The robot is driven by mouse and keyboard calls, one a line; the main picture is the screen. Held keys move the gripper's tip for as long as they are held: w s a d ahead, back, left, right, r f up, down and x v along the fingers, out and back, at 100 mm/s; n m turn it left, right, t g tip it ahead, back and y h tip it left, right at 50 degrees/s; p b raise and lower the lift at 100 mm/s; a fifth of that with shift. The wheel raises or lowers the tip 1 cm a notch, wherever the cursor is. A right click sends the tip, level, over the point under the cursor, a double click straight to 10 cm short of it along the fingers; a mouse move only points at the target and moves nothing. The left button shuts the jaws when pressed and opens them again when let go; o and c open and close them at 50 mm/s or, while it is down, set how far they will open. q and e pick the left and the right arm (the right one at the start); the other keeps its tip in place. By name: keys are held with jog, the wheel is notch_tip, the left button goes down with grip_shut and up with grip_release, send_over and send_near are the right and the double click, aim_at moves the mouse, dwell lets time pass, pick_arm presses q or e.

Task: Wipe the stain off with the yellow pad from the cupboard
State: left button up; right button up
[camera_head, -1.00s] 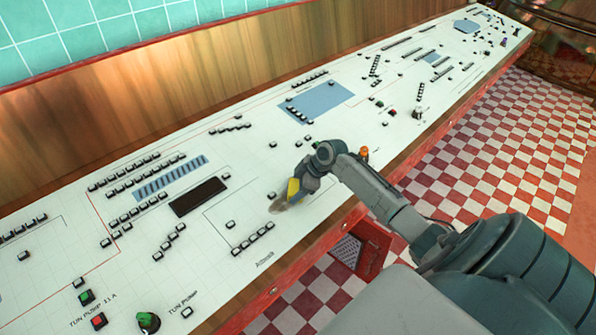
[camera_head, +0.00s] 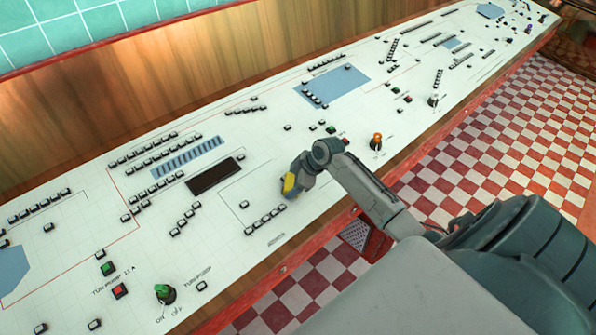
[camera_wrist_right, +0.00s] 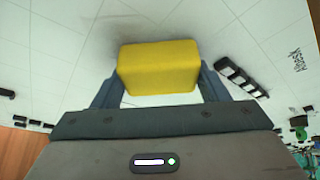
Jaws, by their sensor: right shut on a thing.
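The yellow pad (camera_head: 289,184) is at the white control panel's surface, and it also shows in the right wrist view (camera_wrist_right: 160,67). My right gripper (camera_head: 293,182) is shut on it, with one finger on each side (camera_wrist_right: 160,85). The stain shows only as a faint grey-brown smear (camera_wrist_right: 98,42) beside the pad in the right wrist view. In the head view the pad and gripper cover its place. I cannot tell whether the pad presses on the panel. My left gripper is not in view.
The white panel (camera_head: 90,225) carries several black buttons. A row of them (camera_head: 265,221) lies just below the pad. A green knob (camera_head: 164,293) and an orange knob (camera_head: 376,141) stand up from it. A red part with a dark grille (camera_head: 362,236) is below the front edge.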

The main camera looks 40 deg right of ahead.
aim_at(277, 193)
jog(key=shift+s+a+p, duration=0.15)
jog(key=shift+a+p, duration=0.3)
jog(key=shift+a, duration=0.5)
jog(key=shift+a+p, duration=0.35)
jog(key=shift+a, duration=0.8)
jog(key=shift+w+d, duration=0.1)
jog(key=shift+w, duration=0.1)
jog(key=shift+w+d, duration=0.1)
jog(key=shift+d, duration=0.7)
jog(key=shift+w+d+b, duration=0.15)
jog(key=shift+d+b, duration=0.3)
jog(key=shift+d, duration=1.2)
jog(key=shift+w+d+b, duration=0.1)
jog(key=shift+d+b, duration=0.3)
jog(key=shift+d, duration=1.25)
jog(key=shift+w+d+f+b, duration=0.15)
jog(key=shift+d+b, duration=0.6)
jog(key=shift+d, duration=1.1)
jog(key=shift+r, duration=0.3)
jog(key=shift+a+f+p, duration=0.1)
jog(key=shift+a+p, duration=0.25)
jog(key=shift+a, duration=0.15)
jog(key=shift+s+a+f+p, duration=0.15)
jog(key=shift+a+p, duration=0.15)
jog(key=shift+a, duration=0.55)
jog(key=shift+s+a+p, duration=0.1)
jog(key=shift+a+p, duration=0.15)
jog(key=shift+a, duration=0.55)
